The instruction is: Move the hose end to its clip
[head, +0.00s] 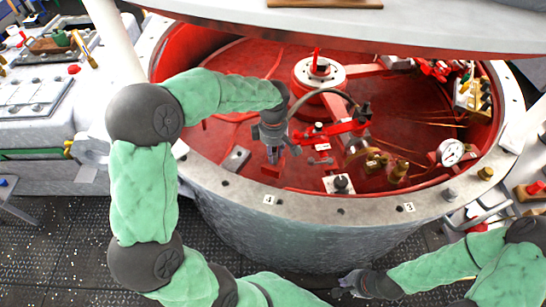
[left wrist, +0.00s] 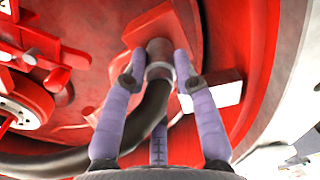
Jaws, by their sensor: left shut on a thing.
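The dark hose (head: 335,92) arcs over the red interior of the round tub. My left gripper (head: 272,155) points down inside the tub, near its front left wall. In the left wrist view, the left gripper's fingers (left wrist: 158,72) are shut around the grey metal hose end (left wrist: 159,58), and the dark hose (left wrist: 150,110) curves away to the lower left. A red block (left wrist: 140,32) lies just beyond the hose end; whether they touch, or whether it is the clip, I cannot tell. My right gripper (head: 342,288) is low outside the tub, its fingers too small to judge.
The tub's grey rim (head: 310,203) stands between the arms. Inside are a red hub (head: 318,72), a red valve arm (head: 330,132), brass fittings (head: 398,172) and a gauge (head: 451,151). A pale block (left wrist: 218,92) sits right of the hose end. An overhead cover (head: 380,28) spans the back.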

